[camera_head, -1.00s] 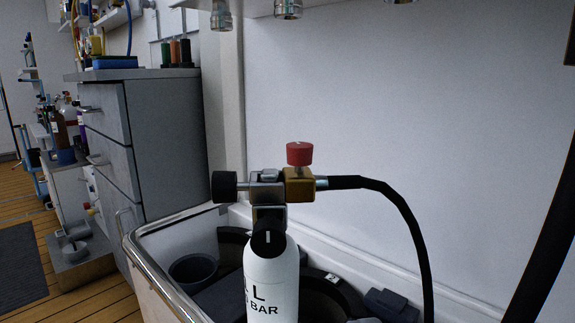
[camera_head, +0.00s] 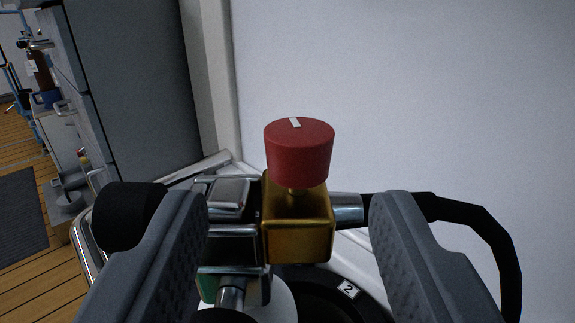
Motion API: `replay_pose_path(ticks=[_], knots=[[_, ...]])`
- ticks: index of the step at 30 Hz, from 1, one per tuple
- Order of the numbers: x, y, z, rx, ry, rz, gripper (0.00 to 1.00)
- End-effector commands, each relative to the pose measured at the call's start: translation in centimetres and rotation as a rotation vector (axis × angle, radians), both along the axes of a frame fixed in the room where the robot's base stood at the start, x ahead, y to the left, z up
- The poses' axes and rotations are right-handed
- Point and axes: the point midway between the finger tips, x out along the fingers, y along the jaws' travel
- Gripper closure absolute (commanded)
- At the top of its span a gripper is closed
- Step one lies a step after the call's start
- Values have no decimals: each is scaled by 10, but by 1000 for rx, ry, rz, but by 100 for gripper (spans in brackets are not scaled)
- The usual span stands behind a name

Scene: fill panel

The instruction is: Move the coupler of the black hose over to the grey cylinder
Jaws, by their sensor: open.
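The coupler (camera_head: 298,228) is a brass block with a red knob (camera_head: 299,152) on top, a chrome clamp at its left and a black hand knob (camera_head: 122,214) at the far left. It sits on the valve of a white cylinder (camera_head: 275,298), mostly hidden below. The black hose (camera_head: 484,222) leaves its right side and bends down. My gripper (camera_head: 290,208) is open, with one finger left and one right of the brass block and clear gaps on both sides. The left finger partly covers the black knob and clamp. I cannot make out a grey cylinder.
A black ring with a "2" label (camera_head: 348,290) lies below right of the coupler. A metal rail (camera_head: 92,255) edges the bench at left. A grey cabinet (camera_head: 130,90) stands behind left. A white wall (camera_head: 430,90) is close behind.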

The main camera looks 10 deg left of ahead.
Motion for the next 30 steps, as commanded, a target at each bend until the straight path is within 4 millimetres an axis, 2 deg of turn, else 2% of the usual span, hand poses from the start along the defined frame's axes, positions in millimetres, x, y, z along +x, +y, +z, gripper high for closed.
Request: replay_pose_path(ticks=[8,18,25,26,30], knots=[[15,4,1,-1,-2,4,52],[57,11,2,-1,0,5,52],[60,11,4,0,0,3,52],[60,11,4,0,0,3,55],[60,11,4,0,0,3,94]])
